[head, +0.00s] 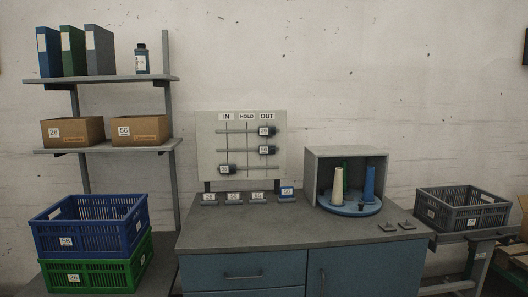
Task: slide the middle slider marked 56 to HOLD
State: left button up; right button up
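A pale slider board (205,148) stands at the back of the workbench, headed IN, HOLD and OUT. It has three horizontal rails. The middle slider (267,150) is dark with a small white label, and sits at the right end of its rail under OUT. Its number is too small to read surely. The top slider (267,131) is also under OUT. The bottom slider (226,169) is at the left under IN. The HOLD column is empty of sliders. Neither of my grippers is in view.
Several small labelled blocks (233,199) stand before the board on the workbench (250,232). Right of it, an open-fronted box (312,175) holds a blue turntable (350,211) with cones. Shelves (110,149) and crates (92,225) are at left. The bench's front middle is clear.

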aim_at(263, 150)
jog(key=i+u, duration=0.1)
jog(key=i, duration=0.35)
jog(key=i+l+u, duration=0.1)
jog(key=i, duration=0.3)
